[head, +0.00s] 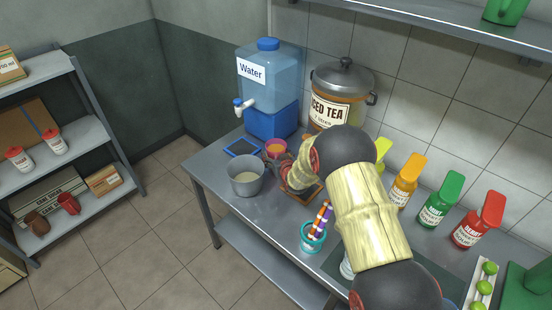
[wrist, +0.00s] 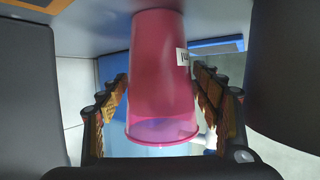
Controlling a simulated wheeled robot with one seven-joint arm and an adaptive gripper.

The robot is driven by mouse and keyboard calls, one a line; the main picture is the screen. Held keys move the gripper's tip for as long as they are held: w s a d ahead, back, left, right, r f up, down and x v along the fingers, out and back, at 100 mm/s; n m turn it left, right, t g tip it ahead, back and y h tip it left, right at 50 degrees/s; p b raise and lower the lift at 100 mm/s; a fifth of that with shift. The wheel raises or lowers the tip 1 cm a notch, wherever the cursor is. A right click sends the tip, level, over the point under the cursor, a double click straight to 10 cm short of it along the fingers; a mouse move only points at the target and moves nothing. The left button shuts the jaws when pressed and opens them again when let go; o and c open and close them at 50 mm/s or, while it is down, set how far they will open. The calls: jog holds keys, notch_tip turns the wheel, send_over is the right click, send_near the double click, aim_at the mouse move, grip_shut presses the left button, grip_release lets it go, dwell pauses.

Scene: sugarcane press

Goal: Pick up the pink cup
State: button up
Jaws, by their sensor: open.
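The pink cup (wrist: 163,55) fills the middle of the wrist view, which looks upside down, with the cup's wide rim low and its base against the table at the top. A small white label is on its side. My gripper (wrist: 160,85) is open, with one finger on each side of the cup; I cannot tell whether either finger touches it. In the head view the pink cup (head: 276,145) stands on the metal table, with an orange inside showing.
A grey pot (head: 246,180) stands just left of the cup, with a blue-framed tablet-like item (head: 242,147) behind it. The water dispenser (head: 270,90) and iced tea pot (head: 341,95) are at the back. A teal cup with straws (head: 313,238) is nearer the front edge.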

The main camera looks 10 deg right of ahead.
jog(key=shift+c, duration=0.5)
jog(key=c, duration=1.1)
jog(key=shift+r, duration=0.1)
jog(key=shift+c, duration=0.6)
jog(key=shift+r, duration=0.1)
